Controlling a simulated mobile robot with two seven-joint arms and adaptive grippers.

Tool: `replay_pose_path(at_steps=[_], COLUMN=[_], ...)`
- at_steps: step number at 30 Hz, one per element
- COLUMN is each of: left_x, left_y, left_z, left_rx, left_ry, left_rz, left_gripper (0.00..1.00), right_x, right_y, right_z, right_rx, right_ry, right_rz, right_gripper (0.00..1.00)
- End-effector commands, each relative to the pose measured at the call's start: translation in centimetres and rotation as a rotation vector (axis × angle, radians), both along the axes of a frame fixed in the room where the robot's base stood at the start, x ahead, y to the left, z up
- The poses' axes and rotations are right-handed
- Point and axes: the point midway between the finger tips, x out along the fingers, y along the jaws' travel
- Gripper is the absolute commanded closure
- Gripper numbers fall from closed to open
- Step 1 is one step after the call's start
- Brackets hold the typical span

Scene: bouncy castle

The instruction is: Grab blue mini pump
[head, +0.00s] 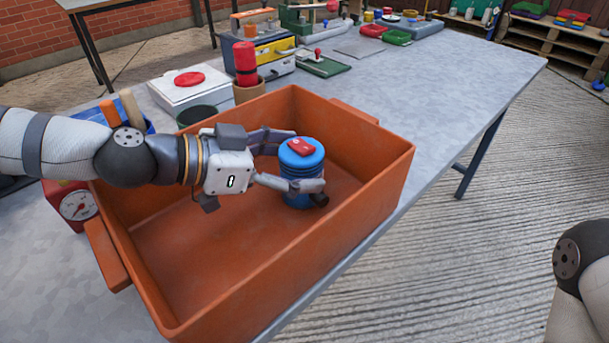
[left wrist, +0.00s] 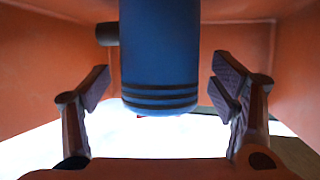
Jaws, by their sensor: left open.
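The blue mini pump (head: 300,162) is a blue ribbed cylinder with a red part on top and a dark nozzle low on its side. It stands upright inside the orange bin (head: 375,190). My left gripper (head: 292,160) is inside the bin with its fingers on either side of the pump. In the left wrist view the pump (left wrist: 160,55) hangs in the upper middle between the two open fingers (left wrist: 165,90), with a gap on each side. The pump's far side is hidden. Part of my right arm shows at the right edge, but its gripper does not.
The bin's walls surround my left gripper. Behind it stand a red rolled item (head: 245,62), a white box with a red disc (head: 189,85) and a yellow-fronted toolbox (head: 272,52). A red gauge (head: 75,205) is at left. The table (head: 450,75) is clear at right.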

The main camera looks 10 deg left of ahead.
Motion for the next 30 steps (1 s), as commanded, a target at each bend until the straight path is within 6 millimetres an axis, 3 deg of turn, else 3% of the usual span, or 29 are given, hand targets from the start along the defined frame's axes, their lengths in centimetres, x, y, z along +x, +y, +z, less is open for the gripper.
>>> replay_pose_path(at_steps=[1,9,18,26,30], left_x=[0.3,0.6,0.6,0.6,1.0], left_y=[-0.5,-0.8,-0.7,-0.8,-1.4], left_z=[-0.6,-0.2,-0.2,0.1,2.0], left_rx=[0.000,-0.001,0.000,0.000,0.001], left_ry=[0.006,-0.002,-0.001,-0.004,-0.013], left_rz=[-0.003,0.000,0.000,0.000,0.000], left_gripper=[0.21,0.23,0.90,0.90,0.90], right_x=[-0.3,-0.3,-0.2,-0.1,0.7], right_y=[0.0,0.0,0.0,0.0,0.0], right_z=[-0.3,-0.3,-0.3,-0.1,0.9], right_rx=[0.000,0.001,0.001,0.001,0.000], right_ry=[0.010,0.008,0.008,0.004,-0.025], right_rz=[0.000,0.001,0.001,0.001,0.000], right_gripper=[0.60,0.60,0.60,0.60,0.60])
